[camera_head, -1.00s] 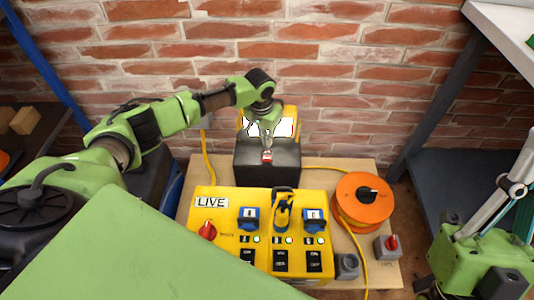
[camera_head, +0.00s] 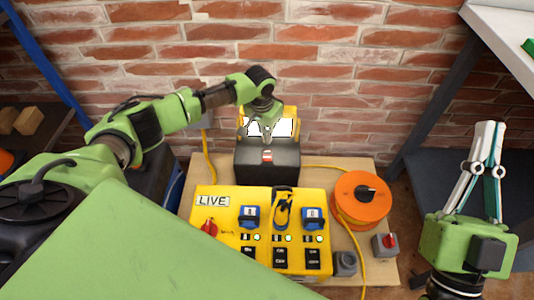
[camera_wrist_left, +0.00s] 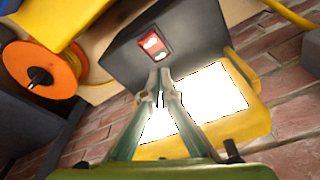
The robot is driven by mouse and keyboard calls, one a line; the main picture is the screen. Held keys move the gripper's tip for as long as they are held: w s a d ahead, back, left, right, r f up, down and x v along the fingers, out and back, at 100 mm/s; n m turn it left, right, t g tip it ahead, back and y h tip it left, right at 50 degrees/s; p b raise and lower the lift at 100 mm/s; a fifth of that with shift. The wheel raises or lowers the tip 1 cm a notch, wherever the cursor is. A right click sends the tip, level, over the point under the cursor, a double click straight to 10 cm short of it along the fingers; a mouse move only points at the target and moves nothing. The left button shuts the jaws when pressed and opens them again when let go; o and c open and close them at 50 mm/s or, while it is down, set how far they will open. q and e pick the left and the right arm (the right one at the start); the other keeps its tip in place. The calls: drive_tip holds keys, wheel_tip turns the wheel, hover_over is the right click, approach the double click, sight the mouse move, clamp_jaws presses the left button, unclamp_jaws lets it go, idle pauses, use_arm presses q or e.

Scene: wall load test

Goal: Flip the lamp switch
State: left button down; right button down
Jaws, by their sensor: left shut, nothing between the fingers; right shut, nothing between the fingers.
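The lamp (camera_head: 285,127) has a bright white panel in a yellow frame on a dark box (camera_head: 255,160) by the brick wall. A small red switch (camera_head: 267,156) sits on the box; in the left wrist view the red switch (camera_wrist_left: 153,45) shows two white marks. My left gripper (camera_head: 267,136) is shut and empty, above the box in front of the lit panel. In the left wrist view its fingertips (camera_wrist_left: 160,75) are just below the switch; I cannot tell whether they touch. My right gripper (camera_head: 490,126) is shut and empty, pointing up at the far right.
A yellow panel (camera_head: 203,265) marked LIVE, with several switches and plugs, stands in front of the box on a wooden board. An orange cable reel (camera_head: 345,208) and a grey box with a red knob (camera_head: 385,246) are to its right. A dark shelf (camera_head: 430,160) is further right.

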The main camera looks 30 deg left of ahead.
use_arm(q)
drive_tip(key=shift+r+p, duration=0.45)
drive_tip(key=shift+r, duration=0.2)
drive_tip(key=shift+r+p, duration=0.15)
drive_tip(key=shift+p, duration=0.3)
use_arm(e)
drive_tip(key=w+f+g+h, duration=0.1)
drive_tip(key=w+f+g, duration=0.3)
drive_tip(key=f, duration=0.5)
drive_tip(key=shift+w+g+h, duration=0.15)
drive_tip(key=shift+g+h, duration=0.15)
drive_tip(key=shift+g, duration=0.3)
